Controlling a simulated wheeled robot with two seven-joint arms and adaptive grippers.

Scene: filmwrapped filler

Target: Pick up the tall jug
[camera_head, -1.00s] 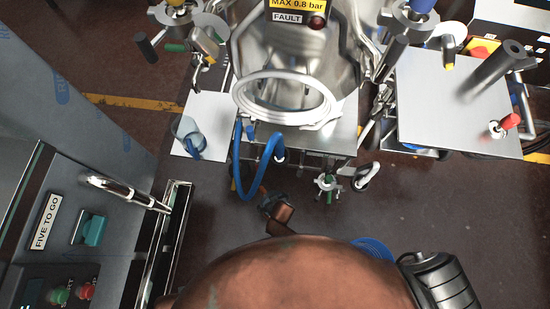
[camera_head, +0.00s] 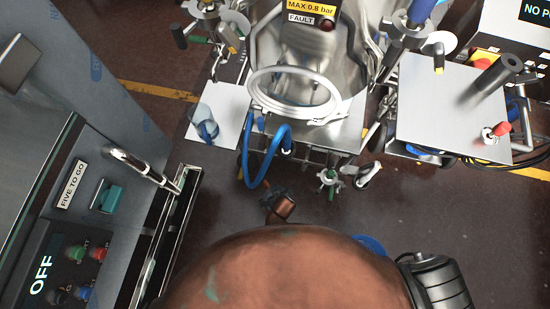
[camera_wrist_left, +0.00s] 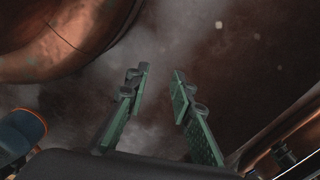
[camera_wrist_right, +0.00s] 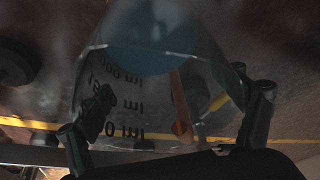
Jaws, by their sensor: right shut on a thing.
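A clear jug (camera_wrist_right: 140,95) with dark ml markings and a bluish end fills the middle of the right wrist view. My right gripper (camera_wrist_right: 178,100) has a finger on each side of it and is shut on it. Neither that jug nor my right gripper can be made out in the head view. A smaller-looking clear vessel with blue (camera_head: 203,122) stands on a white plate (camera_head: 228,102) in the head view, with no gripper at it. My left gripper (camera_wrist_left: 158,76) is empty, its green fingers apart above the dark floor, and shows only in the left wrist view.
A steel machine with a white ring (camera_head: 295,95) and blue hose (camera_head: 265,160) stands ahead. A grey side table (camera_head: 445,110) is at right. A control cabinet (camera_head: 100,165) with a handle is at left. Dark floor (camera_head: 420,220) lies open between.

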